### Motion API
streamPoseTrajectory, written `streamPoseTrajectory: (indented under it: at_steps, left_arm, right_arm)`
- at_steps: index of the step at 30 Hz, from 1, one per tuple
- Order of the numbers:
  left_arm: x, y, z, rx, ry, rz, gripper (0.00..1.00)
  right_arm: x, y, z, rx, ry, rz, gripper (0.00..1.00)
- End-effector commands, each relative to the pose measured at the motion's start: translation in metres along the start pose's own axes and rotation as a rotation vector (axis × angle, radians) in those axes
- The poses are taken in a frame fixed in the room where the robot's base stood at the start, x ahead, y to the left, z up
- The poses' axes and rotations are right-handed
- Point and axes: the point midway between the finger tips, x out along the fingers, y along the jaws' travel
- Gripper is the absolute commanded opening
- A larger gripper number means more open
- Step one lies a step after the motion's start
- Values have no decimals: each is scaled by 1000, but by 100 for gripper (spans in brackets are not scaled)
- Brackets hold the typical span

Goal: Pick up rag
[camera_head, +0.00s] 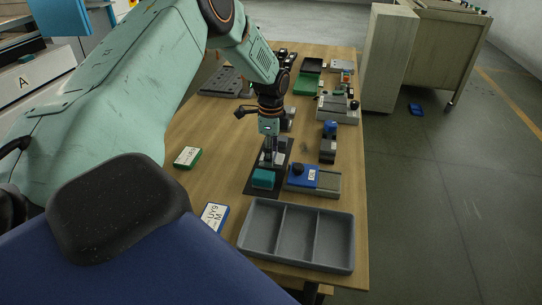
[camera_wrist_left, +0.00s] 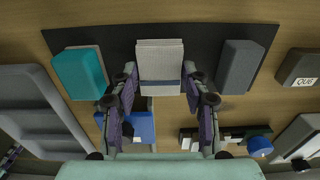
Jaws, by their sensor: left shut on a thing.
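The rag (camera_wrist_left: 160,62) looks like a pale grey, layered, folded block in the left wrist view. It sits between the two fingers of my left gripper (camera_wrist_left: 160,80), which is shut on it. In the head view my left gripper (camera_head: 271,154) points down over a dark mat (camera_head: 251,188) and mostly hides the rag. I cannot tell whether the rag is clear of the mat. A teal block (camera_head: 263,179) and a dark grey block (camera_wrist_left: 240,66) lie on the mat on either side of the rag. My right gripper is not in view.
A grey three-compartment tray (camera_head: 299,266) stands empty at the table's near end. A blue-topped fixture (camera_head: 302,176) is right of the mat. A green-edged box (camera_head: 187,157) and a blue-edged labelled card (camera_head: 214,216) lie left. More fixtures crowd the far end.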

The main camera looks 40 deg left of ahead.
Motion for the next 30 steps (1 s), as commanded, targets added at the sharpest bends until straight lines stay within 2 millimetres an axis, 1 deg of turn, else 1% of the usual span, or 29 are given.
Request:
streamPoseTrajectory:
  at_steps: [2,4,12,16,21,29,30]
  left_arm:
    - [-5,0,0,0,0,0,20]
    - [-14,0,0,-1,1,-1,20]
    - [-68,-1,0,-1,2,-1,20]
    - [-87,0,0,0,2,1,20]
    - [-98,0,0,0,1,2,20]
    - [-99,0,0,0,0,3,20]
    - [-99,0,0,0,0,3,44]
  right_arm:
    - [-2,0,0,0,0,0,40]
    - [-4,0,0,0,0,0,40]
    - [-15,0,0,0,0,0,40]
    - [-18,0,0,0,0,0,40]
    - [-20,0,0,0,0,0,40]
    - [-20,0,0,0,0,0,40]
    - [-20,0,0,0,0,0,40]
